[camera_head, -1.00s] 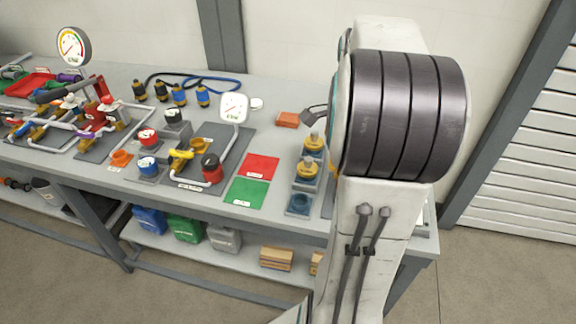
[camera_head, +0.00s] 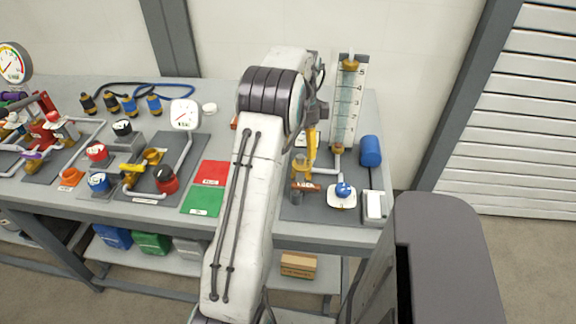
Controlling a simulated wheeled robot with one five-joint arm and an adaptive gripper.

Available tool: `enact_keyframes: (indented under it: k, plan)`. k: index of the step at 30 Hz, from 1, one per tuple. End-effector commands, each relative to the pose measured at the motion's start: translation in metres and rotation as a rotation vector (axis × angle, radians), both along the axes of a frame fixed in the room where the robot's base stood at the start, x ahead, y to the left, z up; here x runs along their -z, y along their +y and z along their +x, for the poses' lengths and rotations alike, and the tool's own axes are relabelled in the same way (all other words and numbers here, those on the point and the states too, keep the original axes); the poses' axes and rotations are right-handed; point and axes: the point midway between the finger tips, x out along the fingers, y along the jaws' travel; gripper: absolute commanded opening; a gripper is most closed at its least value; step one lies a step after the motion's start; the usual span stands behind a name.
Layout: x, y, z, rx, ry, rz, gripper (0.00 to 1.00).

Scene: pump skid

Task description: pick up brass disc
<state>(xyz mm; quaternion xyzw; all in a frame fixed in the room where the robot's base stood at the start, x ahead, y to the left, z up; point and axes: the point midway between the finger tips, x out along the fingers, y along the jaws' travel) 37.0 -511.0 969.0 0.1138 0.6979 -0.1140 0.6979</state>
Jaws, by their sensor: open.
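I cannot single out the brass disc for certain. A round brass-coloured piece (camera_head: 300,166) shows just right of my arm, on the grey panel's left part, partly hidden. Another brass-coloured round piece (camera_head: 153,156) sits on the pipe fixture to the left. My gripper (camera_head: 314,122) is dark and small in the view, beyond my arm's black-ringed joint. It is open and points down over the right panel, above the first brass piece. An orange-yellow upright part shows right under it. Its fingertips are hard to make out.
Red (camera_head: 212,172) and green (camera_head: 203,201) mats lie left of my arm. My arm hides the bench between.

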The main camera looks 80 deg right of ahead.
Motion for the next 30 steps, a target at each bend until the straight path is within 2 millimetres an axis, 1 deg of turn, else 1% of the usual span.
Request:
enact_keyframes:
  k: [3,8,15,18,23,29,30]
  plan:
    - [0.011,0.0,-0.001,0.003,0.0,0.003,0.71]
    - [0.021,0.0,0.0,0.001,0.0,0.002,0.71]
    - [0.05,-0.002,0.0,-0.001,0.0,0.004,0.71]
    - [0.06,-0.002,0.0,-0.001,0.0,0.003,0.71]
    - [0.067,-0.002,0.0,-0.001,0.0,0.001,0.71]
    - [0.067,-0.002,0.0,-0.001,0.0,0.001,0.71]
    - [0.067,-0.002,0.0,-0.001,0.0,0.001,0.73]
